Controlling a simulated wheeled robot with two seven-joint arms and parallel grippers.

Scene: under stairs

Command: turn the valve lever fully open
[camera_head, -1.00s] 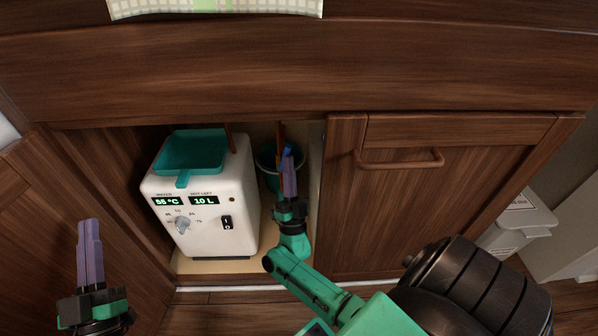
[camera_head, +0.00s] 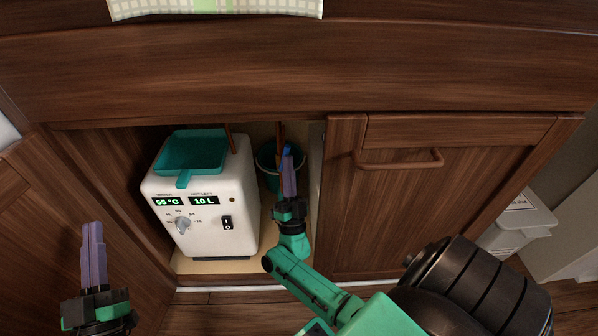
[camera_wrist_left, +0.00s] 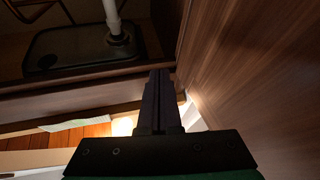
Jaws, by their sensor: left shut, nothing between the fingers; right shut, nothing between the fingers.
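A small blue piece that looks like the valve lever (camera_head: 287,150) shows at the copper pipe (camera_head: 281,132) inside the open cabinet, beside the water heater. My right gripper (camera_head: 287,166) is shut and empty, with its purple fingertips right at the blue piece. I cannot tell whether they touch it, and the fingers partly hide it. The valve body is not clearly visible. My left gripper (camera_head: 92,228) is shut and empty at the lower left, away from the valve. Its dark fingers (camera_wrist_left: 159,78) also show in the left wrist view.
The white water heater (camera_head: 209,228) stands left of my right gripper with a teal tray (camera_head: 190,153) on top. A teal bucket (camera_head: 267,158) stands behind my right gripper. The closed door (camera_head: 400,205) borders the opening on the right. A pale bin (camera_head: 522,222) stands far right.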

